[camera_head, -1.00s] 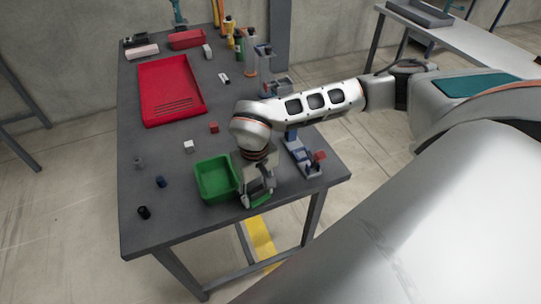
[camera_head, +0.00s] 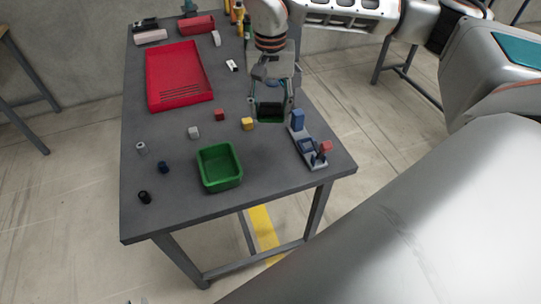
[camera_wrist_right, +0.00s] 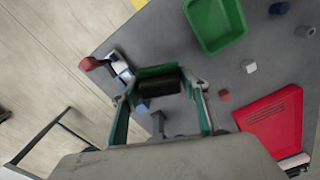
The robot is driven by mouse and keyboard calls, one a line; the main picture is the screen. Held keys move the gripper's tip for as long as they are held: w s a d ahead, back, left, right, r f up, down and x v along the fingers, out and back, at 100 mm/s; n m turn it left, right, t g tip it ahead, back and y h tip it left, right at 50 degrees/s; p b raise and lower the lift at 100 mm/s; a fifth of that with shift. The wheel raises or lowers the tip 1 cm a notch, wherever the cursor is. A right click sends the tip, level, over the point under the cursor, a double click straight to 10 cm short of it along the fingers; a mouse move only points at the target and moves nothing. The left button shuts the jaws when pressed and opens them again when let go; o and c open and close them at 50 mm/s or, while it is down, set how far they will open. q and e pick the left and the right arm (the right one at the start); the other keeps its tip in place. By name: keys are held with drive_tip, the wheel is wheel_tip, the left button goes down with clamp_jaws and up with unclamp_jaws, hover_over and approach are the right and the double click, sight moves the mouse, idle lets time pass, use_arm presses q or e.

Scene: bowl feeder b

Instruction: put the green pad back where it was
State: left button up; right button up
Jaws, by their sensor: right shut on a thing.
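My right gripper (camera_head: 271,108) is shut on the green pad (camera_head: 269,116) and holds it above the right side of the table. In the right wrist view the pad (camera_wrist_right: 157,71) spans the space between the two fingertips (camera_wrist_right: 160,88), with a dark part below its green edge. The pad's spot of origin cannot be told from these frames. My left gripper is not in view.
A green bin (camera_head: 220,181) stands near the table's front. A blue-grey fixture with a red knob (camera_head: 326,146) is at the right edge.

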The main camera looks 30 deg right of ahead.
hover_over(270, 160)
wheel_tip(270, 160, down, 13)
drive_tip(key=shift+d+f, duration=0.1)
drive_tip(key=shift+f, duration=2)
drive_tip(key=shift+f, duration=0.15)
drive_tip(key=o, duration=1.2)
drive_tip(key=shift+c, duration=0.2)
wheel_tip(270, 160, up, 12)
drive_tip(key=shift+r, duration=0.2)
